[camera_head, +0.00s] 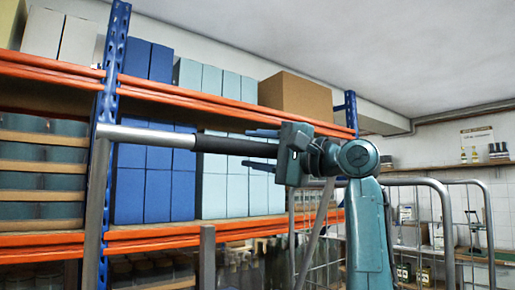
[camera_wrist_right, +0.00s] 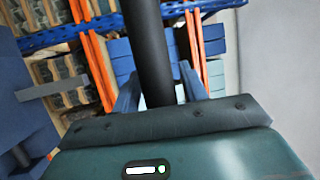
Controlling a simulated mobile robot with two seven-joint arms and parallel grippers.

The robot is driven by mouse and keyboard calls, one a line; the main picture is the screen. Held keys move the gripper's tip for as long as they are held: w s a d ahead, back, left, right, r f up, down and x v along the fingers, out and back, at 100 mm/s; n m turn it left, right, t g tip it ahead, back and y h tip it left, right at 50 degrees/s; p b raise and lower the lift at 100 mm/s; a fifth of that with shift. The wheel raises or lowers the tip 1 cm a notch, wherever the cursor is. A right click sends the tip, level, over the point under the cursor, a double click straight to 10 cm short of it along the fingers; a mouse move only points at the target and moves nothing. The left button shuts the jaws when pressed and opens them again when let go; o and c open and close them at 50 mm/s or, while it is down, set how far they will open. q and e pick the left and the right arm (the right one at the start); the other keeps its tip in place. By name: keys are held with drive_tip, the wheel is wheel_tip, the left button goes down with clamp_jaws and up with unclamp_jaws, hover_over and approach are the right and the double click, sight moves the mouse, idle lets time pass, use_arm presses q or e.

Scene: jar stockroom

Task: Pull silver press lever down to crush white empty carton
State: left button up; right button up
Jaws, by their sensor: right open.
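The silver press lever (camera_head: 145,134) runs level across the head view and ends in a black grip (camera_head: 225,145). It joins a grey upright post at the left. My right gripper (camera_head: 260,149) is open at the grip's right end, with one finger above it and one below. In the right wrist view the black grip (camera_wrist_right: 148,45) passes between the two blue fingers (camera_wrist_right: 160,92), with gaps visible beside it. The white carton is in neither view. My left gripper is not in view.
Orange-and-blue shelving (camera_head: 190,100) with blue and pale boxes and a cardboard box (camera_head: 296,97) stands behind the lever. A grey wire cage trolley (camera_head: 447,220) stands to the right of my arm. A wall shelf (camera_head: 445,166) holds bottles farther back.

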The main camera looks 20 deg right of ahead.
drive_tip(key=shift+c, duration=0.4)
clamp_jaws()
